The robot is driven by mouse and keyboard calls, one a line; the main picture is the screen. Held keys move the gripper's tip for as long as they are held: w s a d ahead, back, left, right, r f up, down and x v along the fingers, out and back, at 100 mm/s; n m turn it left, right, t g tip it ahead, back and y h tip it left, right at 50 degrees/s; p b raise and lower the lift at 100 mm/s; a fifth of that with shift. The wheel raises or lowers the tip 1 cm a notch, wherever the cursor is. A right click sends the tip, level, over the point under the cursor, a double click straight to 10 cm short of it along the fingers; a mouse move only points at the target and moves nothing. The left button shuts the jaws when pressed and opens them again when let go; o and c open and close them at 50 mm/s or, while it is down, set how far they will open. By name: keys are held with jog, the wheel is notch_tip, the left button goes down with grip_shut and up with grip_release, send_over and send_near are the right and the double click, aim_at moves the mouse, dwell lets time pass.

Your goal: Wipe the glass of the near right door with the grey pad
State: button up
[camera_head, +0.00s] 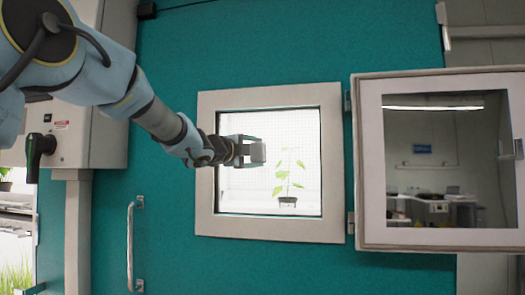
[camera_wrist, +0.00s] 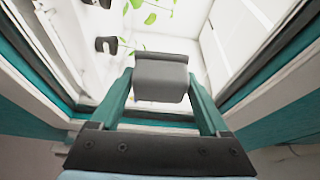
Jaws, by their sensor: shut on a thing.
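My gripper (camera_head: 243,153) is shut on the grey pad (camera_head: 257,153), in front of the lit square opening in the teal wall. In the wrist view the pad (camera_wrist: 162,70) sits between the two teal fingers of my gripper (camera_wrist: 162,85), facing the bright interior. A small white-framed door (camera_head: 368,165) with a dark glass pane (camera_head: 425,180) stands swung out on hinges at the right of the opening. Its glass shows a room with a light strip and benches. The pad is left of this glass and apart from it. I cannot tell whether a pane covers the opening.
The opening has a pale frame (camera_head: 206,180). Inside it stands a potted plant (camera_head: 288,190); plants also show in the wrist view (camera_wrist: 150,18). A vertical handle (camera_head: 130,245) is on the teal wall (camera_head: 180,265). A grey box (camera_head: 95,130) with a black knob is at left.

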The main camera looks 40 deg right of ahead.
jog(key=shift+w+a, duration=0.3)
jog(key=shift+w, duration=0.3)
jog(key=shift+a+f, duration=0.1)
jog(key=shift+a, duration=0.05)
jog(key=s+a+b, duration=0.3)
jog(key=s+a, duration=0.2)
jog(key=a, duration=0.2)
dwell(0.3)
